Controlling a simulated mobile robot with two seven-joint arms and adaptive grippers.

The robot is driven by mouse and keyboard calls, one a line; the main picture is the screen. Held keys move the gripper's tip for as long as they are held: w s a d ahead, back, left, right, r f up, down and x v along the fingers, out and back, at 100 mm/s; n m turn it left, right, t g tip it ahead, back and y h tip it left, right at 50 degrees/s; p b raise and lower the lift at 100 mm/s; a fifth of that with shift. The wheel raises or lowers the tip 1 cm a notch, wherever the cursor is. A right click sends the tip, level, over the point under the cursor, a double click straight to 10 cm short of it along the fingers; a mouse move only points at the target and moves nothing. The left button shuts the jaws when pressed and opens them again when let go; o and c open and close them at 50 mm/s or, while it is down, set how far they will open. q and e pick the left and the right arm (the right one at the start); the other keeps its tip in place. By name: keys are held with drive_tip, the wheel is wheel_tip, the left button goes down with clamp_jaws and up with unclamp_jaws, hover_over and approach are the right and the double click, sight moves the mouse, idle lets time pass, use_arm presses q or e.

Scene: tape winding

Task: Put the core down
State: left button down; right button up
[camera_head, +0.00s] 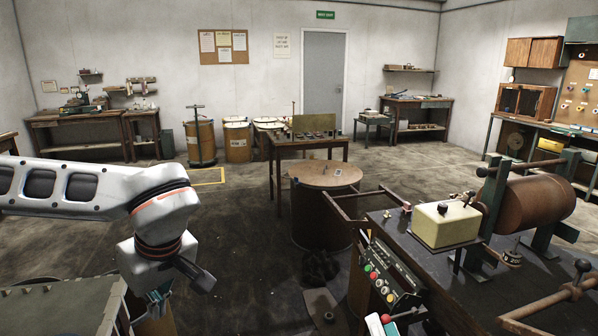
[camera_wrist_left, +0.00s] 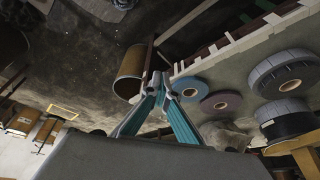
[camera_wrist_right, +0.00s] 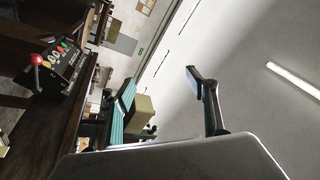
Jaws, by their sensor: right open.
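The core, a short brown hollow tube (camera_wrist_left: 130,66), shows in the left wrist view at the fingertips of my left gripper (camera_wrist_left: 158,76). The fingertips are close together at the tube's right edge and appear shut on its wall. The tube is tilted and its open end shows.
Tape rolls, blue-grey (camera_wrist_left: 190,90), purple (camera_wrist_left: 221,103) and grey (camera_wrist_left: 285,76), lie on a surface in the left wrist view. A machine bench with a control panel (camera_head: 388,275) and a cream box (camera_head: 446,224) stands at right. A round drum (camera_head: 322,213) stands mid-floor.

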use_arm(q)
drive_tip(key=s+m+h, duration=0.1)
drive_tip(key=m, duration=0.2)
drive_tip(key=m+t+h, duration=0.1)
drive_tip(key=m, duration=0.3)
drive_tip(key=s+d+m+t+h, duration=0.1)
drive_tip(key=m, duration=0.2)
drive_tip(key=shift+s+r+m, duration=0.15)
drive_tip(key=shift+s+m, duration=0.15)
use_arm(e)
drive_tip(key=s+d+f+n+g, duration=0.1)
drive_tip(key=s+f+n+g, duration=0.2)
drive_tip(key=s+f, duration=0.3)
drive_tip(key=s+d+f+n+g+h, duration=0.1)
drive_tip(key=s+f+n+g, duration=0.3)
drive_tip(key=f, duration=0.9)
drive_tip(key=s+d+f+n+g+h, duration=0.1)
drive_tip(key=s+f+n+g, duration=0.2)
drive_tip(key=s+f+n, duration=0.2)
drive_tip(key=s+f, duration=0.3)
drive_tip(key=f, duration=0.2)
drive_tip(key=shift+s+d+f+g, duration=0.15)
drive_tip(key=shift+s+f+g, duration=0.1)
drive_tip(key=shift+g, duration=0.15)
